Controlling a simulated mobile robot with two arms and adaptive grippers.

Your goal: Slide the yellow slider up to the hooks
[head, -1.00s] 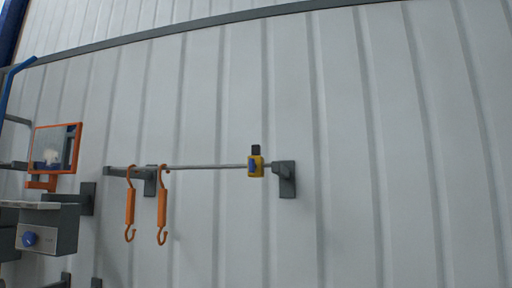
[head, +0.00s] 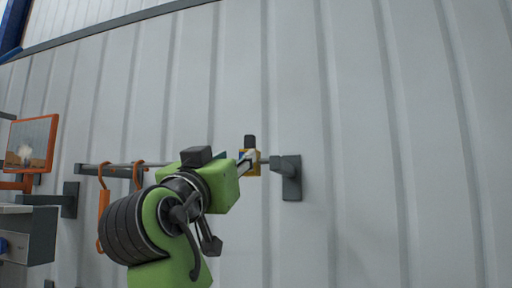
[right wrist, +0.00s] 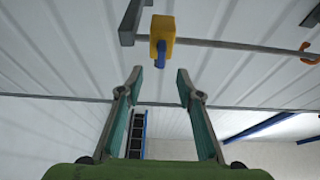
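The yellow slider (head: 255,168) sits on the rail near its right end, with a dark tab on top. In the right wrist view the slider (right wrist: 162,36) shows a blue part and lies just beyond the fingertips. My right gripper (head: 247,160) is at the slider in the head view, partly hiding it and the rail. In the right wrist view my right gripper (right wrist: 159,76) is open with nothing between its fingers. Two orange hooks (head: 103,205) hang on the rail to the left; the second is mostly hidden behind my right arm. My left gripper is out of view.
The rail (head: 120,165) runs along the ribbed wall to a grey bracket (head: 290,177) at its right end. An orange-framed panel (head: 31,144) and a grey box (head: 36,237) stand at the far left. The wall on the right is bare.

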